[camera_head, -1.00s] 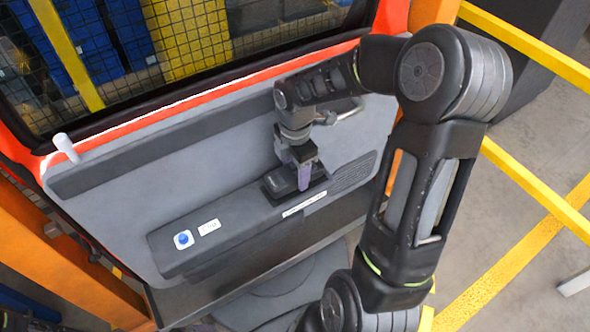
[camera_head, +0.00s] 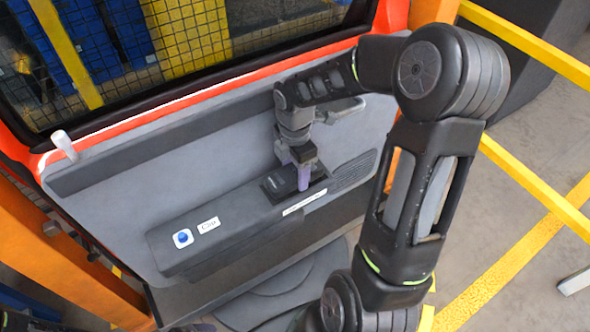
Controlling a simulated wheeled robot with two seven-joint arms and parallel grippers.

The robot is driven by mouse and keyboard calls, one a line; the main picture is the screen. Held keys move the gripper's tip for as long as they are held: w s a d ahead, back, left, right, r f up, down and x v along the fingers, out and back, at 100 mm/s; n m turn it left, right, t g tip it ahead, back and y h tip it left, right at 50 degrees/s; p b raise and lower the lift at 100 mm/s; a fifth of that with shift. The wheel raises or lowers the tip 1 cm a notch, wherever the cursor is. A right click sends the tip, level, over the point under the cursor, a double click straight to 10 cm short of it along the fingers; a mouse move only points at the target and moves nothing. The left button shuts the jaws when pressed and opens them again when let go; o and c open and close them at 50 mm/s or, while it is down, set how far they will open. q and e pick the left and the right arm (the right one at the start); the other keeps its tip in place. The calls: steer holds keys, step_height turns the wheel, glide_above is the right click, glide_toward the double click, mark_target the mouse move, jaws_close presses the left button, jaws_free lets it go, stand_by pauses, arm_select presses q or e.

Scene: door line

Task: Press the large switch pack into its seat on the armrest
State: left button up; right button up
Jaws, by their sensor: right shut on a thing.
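The large switch pack (camera_head: 279,183) is a dark block on the right part of the grey armrest (camera_head: 232,226) of the door panel. It lies at the seat area, and its underside and the seat are hidden, so I cannot tell whether it is flush. My right gripper (camera_head: 304,182), with purple fingers, points down from above and is shut on the pack, which is partly hidden behind the fingers. My left gripper does not show.
A ribbed grille (camera_head: 354,172) lies just right of the pack. A door pull (camera_head: 343,109) is above. Yellow rails (camera_head: 530,178) stand at the right.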

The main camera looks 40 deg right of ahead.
steer(key=shift+s+f+b, duration=0.1)
steer(key=shift+f+b, duration=0.35)
steer(key=shift+f, duration=0.2)
stand_by(1.0)
steer(key=o, duration=1.6)
steer(key=shift+a+f, duration=0.1)
steer(key=shift+s, duration=0.1)
steer(key=r, duration=0.8)
steer(key=shift+w+r, duration=0.15)
steer(key=shift+w, duration=0.2)
